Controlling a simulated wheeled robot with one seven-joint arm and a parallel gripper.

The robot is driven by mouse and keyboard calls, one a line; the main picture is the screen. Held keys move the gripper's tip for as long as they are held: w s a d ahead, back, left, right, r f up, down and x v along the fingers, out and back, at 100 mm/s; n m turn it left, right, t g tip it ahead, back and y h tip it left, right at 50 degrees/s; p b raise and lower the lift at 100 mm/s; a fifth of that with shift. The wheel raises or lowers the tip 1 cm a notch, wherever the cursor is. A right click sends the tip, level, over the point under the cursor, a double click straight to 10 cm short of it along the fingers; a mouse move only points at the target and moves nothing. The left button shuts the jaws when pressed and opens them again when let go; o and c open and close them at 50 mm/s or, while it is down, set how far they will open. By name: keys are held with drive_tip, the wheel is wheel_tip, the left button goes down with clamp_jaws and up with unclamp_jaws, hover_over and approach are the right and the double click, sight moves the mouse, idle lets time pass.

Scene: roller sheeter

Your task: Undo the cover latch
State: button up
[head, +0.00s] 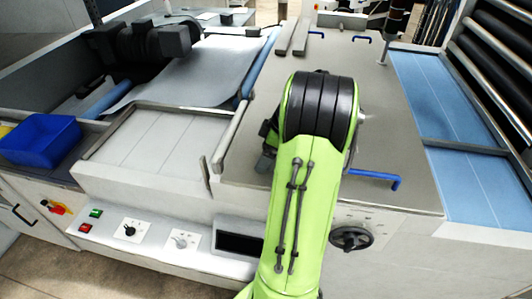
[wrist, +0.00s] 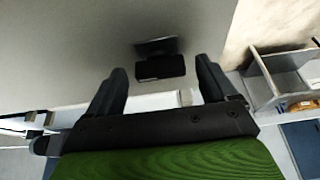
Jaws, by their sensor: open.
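In the wrist view my gripper (wrist: 160,68) is open, with one dark finger on each side. A small black piece (wrist: 160,66), which looks like the latch, shows on a plain grey surface (wrist: 60,50) beyond the fingertips, between them in the picture. It has a flat block with a darker flap above it. I cannot tell how far it is from the fingers or whether it is fastened. In the head view the large grey cover (head: 395,130) lies flat with a blue handle (head: 375,176) near its front edge. My green arm hides my gripper and part of the cover there.
A control panel with knobs (head: 131,230) and a dark screen (head: 238,243) runs along the machine's front. A black handwheel (head: 352,238) sticks out right of my arm. A blue bin (head: 42,139) stands at left. Two grey bars (head: 293,37) lie at the back.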

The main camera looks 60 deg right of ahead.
drive_tip(key=c, duration=1.1)
drive_tip(key=shift+o, duration=0.2)
drive_tip(key=shift+m, duration=0.4)
drive_tip(key=m+h+b, duration=0.1)
drive_tip(key=m, duration=0.1)
drive_tip(key=m+b, duration=0.1)
drive_tip(key=b, duration=0.1)
drive_tip(key=shift+w+a+m+t+h, duration=0.1)
drive_tip(key=shift+a+m+t+h, duration=0.05)
drive_tip(key=shift+m+t+h, duration=0.2)
drive_tip(key=m+h+b, duration=0.2)
drive_tip(key=m, duration=0.2)
drive_tip(key=shift+a+m, duration=0.15)
drive_tip(key=shift+m, duration=0.1)
drive_tip(key=m, duration=0.2)
drive_tip(key=m+g+h+b, duration=0.1)
drive_tip(key=m, duration=0.1)
drive_tip(key=shift+a+m+g, duration=0.1)
drive_tip(key=shift+m+g, duration=0.15)
drive_tip(key=shift+m, duration=0.05)
drive_tip(key=m+g+h, duration=0.1)
drive_tip(key=m, duration=0.3)
drive_tip(key=shift+w+b, duration=0.1)
drive_tip(key=shift+b, duration=0.25)
drive_tip(key=shift+m+g, duration=0.3)
